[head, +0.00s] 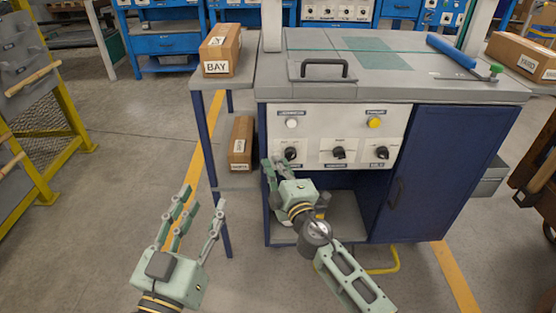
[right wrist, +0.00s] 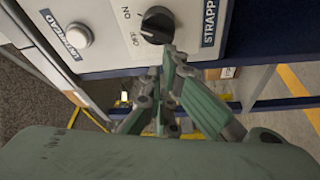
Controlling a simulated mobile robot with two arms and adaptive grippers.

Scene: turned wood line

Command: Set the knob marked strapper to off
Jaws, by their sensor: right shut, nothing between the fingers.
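The strapper knob (right wrist: 157,25) is black and round, on a white panel, with ON and OFF printed beside it and a dark label reading "STRAPP" (right wrist: 210,20). A light mark on the knob appears on the side facing OFF. In the head view it is the leftmost knob (head: 290,153) of the panel. My right gripper (head: 272,167) is shut and empty just below and left of that knob. In the right wrist view its fingertips (right wrist: 168,58) are close to the knob; contact is unclear. My left gripper (head: 201,207) is open and empty over the floor.
Two more black knobs, a middle one (head: 338,153) and a right one (head: 382,153), share the panel. A white lamp (head: 291,123) and a yellow one (head: 374,122) sit above. A side shelf holds a BAY box (head: 221,50). A blue cabinet door (head: 450,170) is at right.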

